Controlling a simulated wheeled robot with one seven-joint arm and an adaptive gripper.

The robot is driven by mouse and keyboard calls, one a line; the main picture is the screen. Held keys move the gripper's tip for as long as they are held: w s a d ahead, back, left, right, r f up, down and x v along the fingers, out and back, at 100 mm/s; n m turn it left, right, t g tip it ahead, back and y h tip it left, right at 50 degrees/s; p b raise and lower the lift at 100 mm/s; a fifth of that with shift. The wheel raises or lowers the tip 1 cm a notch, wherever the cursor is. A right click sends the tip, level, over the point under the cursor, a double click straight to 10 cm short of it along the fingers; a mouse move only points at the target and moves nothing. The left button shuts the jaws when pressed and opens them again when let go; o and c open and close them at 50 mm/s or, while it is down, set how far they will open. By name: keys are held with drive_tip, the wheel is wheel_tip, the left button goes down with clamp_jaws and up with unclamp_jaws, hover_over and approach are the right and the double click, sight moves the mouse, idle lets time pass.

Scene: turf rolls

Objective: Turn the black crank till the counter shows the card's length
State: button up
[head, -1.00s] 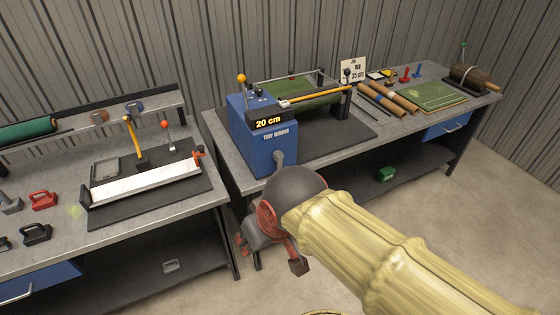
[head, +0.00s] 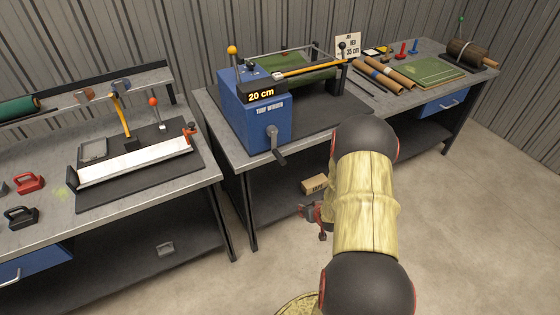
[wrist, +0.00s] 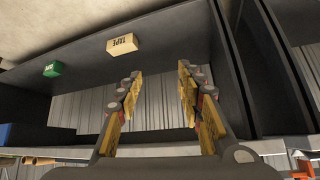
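The blue turf winder (head: 262,122) stands on the bench, and its counter (head: 261,93) reads 20 cm. The black crank (head: 275,147) is on the winder's front face, its arm pointing down and slightly right. The white card (head: 347,46) stands behind the winder to the right and reads 35 cm. My gripper (head: 314,214) is below the bench top, to the lower right of the crank and apart from it, partly hidden by my arm. In the wrist view my gripper (wrist: 156,90) is open, with nothing between the fingers.
A tape box (head: 314,184) lies on the lower shelf near my gripper; a green box (wrist: 53,69) shows there in the wrist view. The left bench (head: 150,215) holds a white trough (head: 135,161). The floor in front is clear.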

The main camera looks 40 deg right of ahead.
drive_tip(key=w+r+t, duration=0.2)
drive_tip(key=w+t, duration=0.2)
drive_tip(key=w, duration=0.1)
drive_tip(key=n+t, duration=0.1)
drive_tip(key=t, duration=0.5)
approach(280, 159)
drive_tip(key=w+d+f, duration=0.1)
drive_tip(key=w, duration=0.3)
drive_tip(key=x, duration=0.2)
drive_tip(key=b+x, duration=0.1)
drive_tip(key=x, duration=0.4)
drive_tip(key=shift+d+f+b, duration=0.15)
drive_tip(key=shift+d+b, duration=0.2)
drive_tip(key=shift+c, duration=0.5)
drive_tip(key=c, duration=0.7)
clamp_jaws()
